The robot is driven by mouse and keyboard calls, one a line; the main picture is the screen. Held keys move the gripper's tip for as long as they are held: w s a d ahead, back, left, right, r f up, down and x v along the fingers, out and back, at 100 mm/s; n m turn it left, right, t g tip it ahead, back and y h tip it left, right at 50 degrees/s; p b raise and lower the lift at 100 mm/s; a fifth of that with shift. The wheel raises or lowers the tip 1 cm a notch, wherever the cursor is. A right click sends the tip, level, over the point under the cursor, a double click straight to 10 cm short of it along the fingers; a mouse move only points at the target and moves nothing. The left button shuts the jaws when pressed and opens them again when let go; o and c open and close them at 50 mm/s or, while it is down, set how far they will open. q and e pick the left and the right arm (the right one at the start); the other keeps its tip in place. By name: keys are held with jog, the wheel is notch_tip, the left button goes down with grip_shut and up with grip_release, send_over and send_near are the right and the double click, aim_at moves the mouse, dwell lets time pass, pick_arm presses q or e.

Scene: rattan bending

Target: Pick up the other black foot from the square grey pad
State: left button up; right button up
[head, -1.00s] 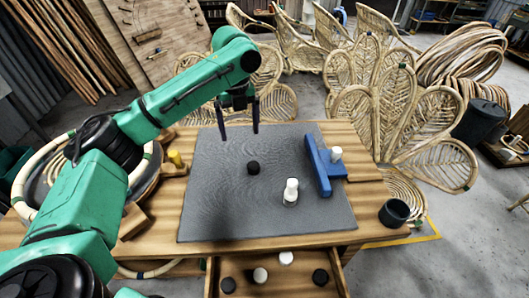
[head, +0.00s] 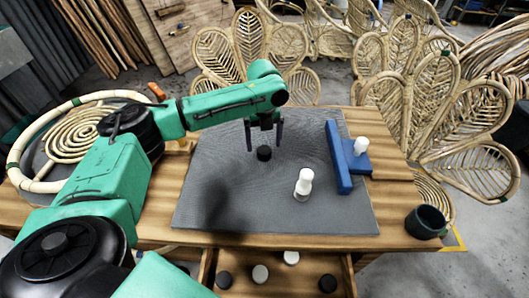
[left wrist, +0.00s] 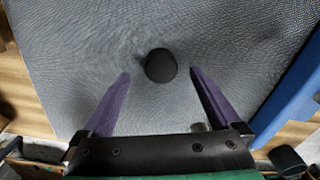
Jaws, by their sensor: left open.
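A small round black foot (head: 264,153) lies on the square grey pad (head: 215,170) on the wooden table. My left gripper (head: 265,149) is open and points down above the black foot, its fingers on either side of it in the head view. In the left wrist view the black foot (left wrist: 160,66) lies just beyond and between the two purple fingertips (left wrist: 160,72), with nothing held. My right gripper is not in either view.
A white stacked piece (head: 303,184) stands on the pad, right of the foot. A blue fixture (head: 339,157) with a white piece (head: 361,146) is further right. A dark cup (head: 425,221) stands at the right edge. An open drawer (head: 208,268) holds black and white feet.

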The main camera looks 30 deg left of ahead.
aim_at(264, 150)
pick_arm(q)
notch_tip(264, 150, down, 4)
jog(key=shift+d+r, duration=0.1)
jog(key=shift+r, duration=0.05)
jog(key=c, duration=1.4)
jog(key=shift+r, duration=0.15)
